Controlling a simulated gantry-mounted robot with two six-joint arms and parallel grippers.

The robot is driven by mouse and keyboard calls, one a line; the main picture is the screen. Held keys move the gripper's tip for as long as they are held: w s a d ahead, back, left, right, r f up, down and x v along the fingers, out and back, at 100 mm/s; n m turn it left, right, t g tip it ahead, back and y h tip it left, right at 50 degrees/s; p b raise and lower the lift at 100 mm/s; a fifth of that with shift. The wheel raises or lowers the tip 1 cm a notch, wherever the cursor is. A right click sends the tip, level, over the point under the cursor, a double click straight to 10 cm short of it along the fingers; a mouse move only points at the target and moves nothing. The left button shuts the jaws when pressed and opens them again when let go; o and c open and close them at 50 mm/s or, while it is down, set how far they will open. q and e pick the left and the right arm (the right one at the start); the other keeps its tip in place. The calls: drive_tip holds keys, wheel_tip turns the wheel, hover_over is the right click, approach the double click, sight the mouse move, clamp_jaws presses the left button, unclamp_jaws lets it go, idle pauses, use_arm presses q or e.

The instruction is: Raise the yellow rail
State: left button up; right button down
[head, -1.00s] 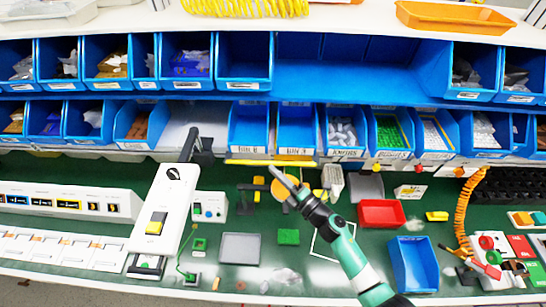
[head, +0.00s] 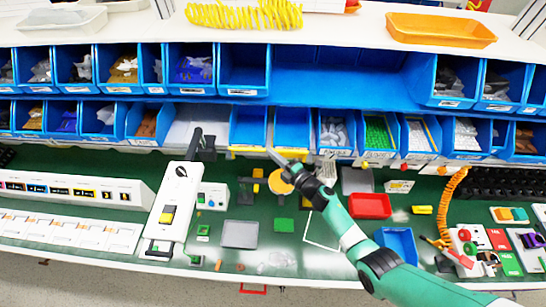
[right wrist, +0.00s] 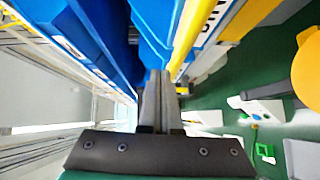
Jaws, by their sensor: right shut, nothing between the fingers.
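The yellow rail (head: 249,149) runs along the front lower edge of two blue bins in the middle of the lower bin row. It covers the strip where their labels sit. It also shows in the right wrist view (right wrist: 190,32) as a long yellow bar beside the fingers. My right gripper (head: 271,152) is shut and empty, with its tips at the middle of the rail and hiding a bit of it. In the right wrist view the closed fingers (right wrist: 157,85) lie close beside the rail; I cannot tell whether they touch. My left gripper is not in view.
Two rows of blue bins (head: 243,126) stand behind the green table (head: 335,264). A white panel with a yellow switch (head: 168,214) stands at left. A yellow-orange disc (head: 279,181) lies just below the gripper. A red tray (head: 370,206) and a blue bin (head: 398,247) are at right.

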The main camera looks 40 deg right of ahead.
drive_tip(key=shift+w+d+r, duration=0.1)
drive_tip(key=shift+w+d, duration=0.1)
drive_tip(key=shift+d, duration=0.05)
idle(0.5)
